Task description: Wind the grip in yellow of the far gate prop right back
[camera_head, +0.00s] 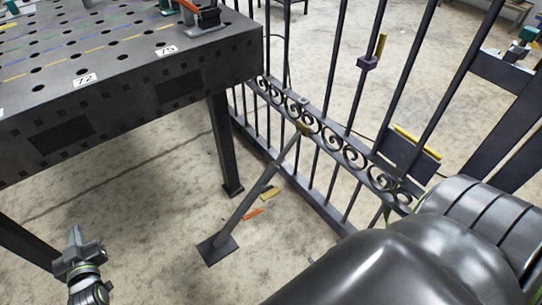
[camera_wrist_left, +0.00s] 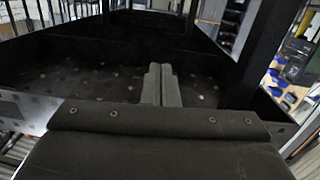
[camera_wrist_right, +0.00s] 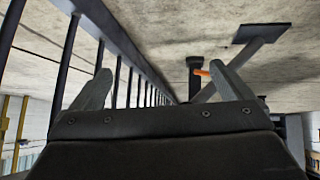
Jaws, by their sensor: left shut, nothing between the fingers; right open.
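A grey gate prop (camera_head: 246,205) slants from a floor plate (camera_head: 215,248) up to a brown fitting on the gate (camera_head: 345,150). A small yellow grip (camera_head: 269,193) and an orange grip (camera_head: 254,213) show beside its lower part. In the right wrist view the orange grip (camera_wrist_right: 202,73) shows beyond the right finger; I cannot make out the yellow one there. My right gripper (camera_wrist_right: 162,78) is open and empty by the gate bars, apart from the grips; its fingers are out of the head view. My left gripper (camera_head: 75,240) is shut and empty at lower left, far from the prop.
A dark perforated table (camera_head: 130,95) stands at upper left, its leg (camera_head: 224,145) close to the prop. The gate carries a purple block (camera_head: 367,62) with a yellow bar and a dark plate (camera_head: 408,155) edged yellow. My right arm covers the lower right. Concrete floor is open left of the prop.

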